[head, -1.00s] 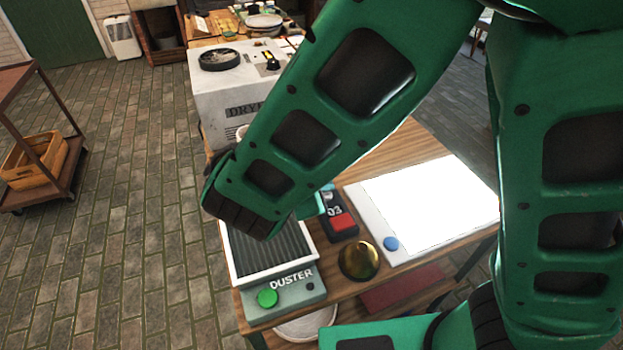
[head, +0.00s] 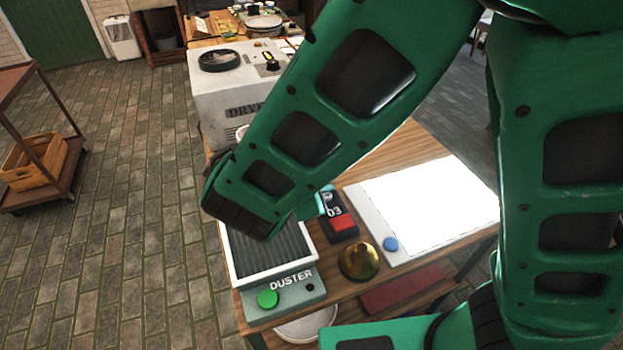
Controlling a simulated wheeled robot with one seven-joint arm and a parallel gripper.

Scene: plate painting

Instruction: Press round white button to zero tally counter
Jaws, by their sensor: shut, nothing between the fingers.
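The tally counter (head: 350,233) is a small dark box on the wooden table, with a display that seems to read 03 and a large red button (head: 344,222). I cannot make out a round white button on it; the far part of the counter is covered by my arm's end. My gripper (head: 322,204) shows only as a small green and teal piece beyond the forearm, at the counter's far left edge. It is shut with nothing held. Its fingertips are mostly hidden, and I cannot tell whether they touch the counter.
A duster box (head: 285,294) with a green button stands left of the counter. A brass dome (head: 358,261) sits in front, and a bright white light panel (head: 391,244) with a blue button lies right. A dryer (head: 222,90) stands behind. My forearm hides the table's middle.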

